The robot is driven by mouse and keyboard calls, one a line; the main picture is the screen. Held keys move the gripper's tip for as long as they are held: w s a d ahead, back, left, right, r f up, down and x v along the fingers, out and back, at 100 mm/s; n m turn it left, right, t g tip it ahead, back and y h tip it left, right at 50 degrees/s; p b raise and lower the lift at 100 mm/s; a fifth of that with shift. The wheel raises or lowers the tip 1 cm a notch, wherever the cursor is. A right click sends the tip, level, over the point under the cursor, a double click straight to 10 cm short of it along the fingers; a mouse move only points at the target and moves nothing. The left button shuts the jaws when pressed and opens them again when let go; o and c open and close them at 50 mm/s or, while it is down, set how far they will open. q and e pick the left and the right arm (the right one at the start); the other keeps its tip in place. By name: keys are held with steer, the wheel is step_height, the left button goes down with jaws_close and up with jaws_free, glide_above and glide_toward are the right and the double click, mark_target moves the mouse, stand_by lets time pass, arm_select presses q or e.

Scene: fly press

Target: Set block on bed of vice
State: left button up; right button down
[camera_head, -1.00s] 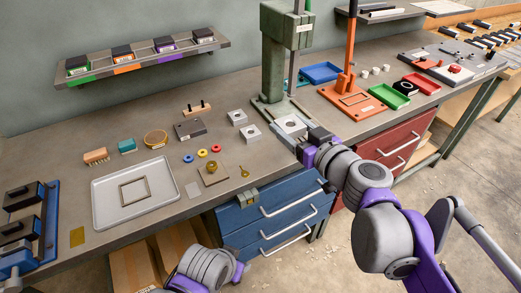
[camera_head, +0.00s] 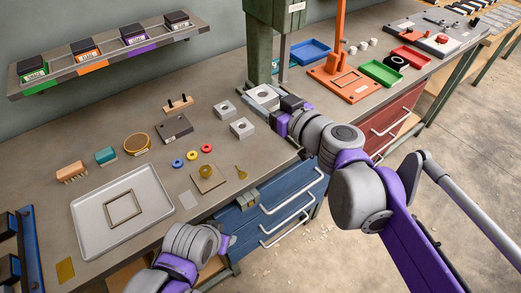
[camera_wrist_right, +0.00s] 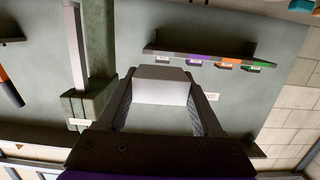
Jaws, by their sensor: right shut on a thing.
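My right gripper (camera_head: 281,108) is shut on a pale grey metal block (camera_head: 264,97) with a round hole in its top. The block is at the foot of the green press (camera_head: 259,48); I cannot tell whether it touches the surface beneath. In the right wrist view the block (camera_wrist_right: 161,85) sits level between both fingers. The bed beneath the block is mostly hidden, and I cannot surely make out a vice. Two similar blocks stand on the bench to the left, one behind (camera_head: 225,109) and one in front (camera_head: 241,128).
A grey tray (camera_head: 84,215) holding a square frame, coloured rings and small plates lie on the left bench. An orange stand (camera_head: 328,88) and blue (camera_head: 311,48), green (camera_head: 381,72) and red (camera_head: 411,57) trays are right of the press. A shelf (camera_head: 60,70) hangs at the upper left.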

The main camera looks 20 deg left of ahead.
steer(key=b, duration=0.3)
glide_above(262, 153)
step_height(262, 153, down, 13)
steer(key=shift+w+r, duration=0.1)
steer(key=shift+r, duration=0.05)
steer(key=shift+f+b, duration=0.55)
steer(key=shift+f, duration=1.9)
steer(key=shift+f, duration=0.2)
steer(key=shift+c, duration=0.2)
jaws_free()
steer(key=shift+f+b, duration=0.1)
steer(key=shift+b, duration=0.25)
steer(key=p+v, duration=0.1)
steer(key=v, duration=1)
steer(key=shift+f+p, duration=0.35)
steer(key=shift+p, duration=0.05)
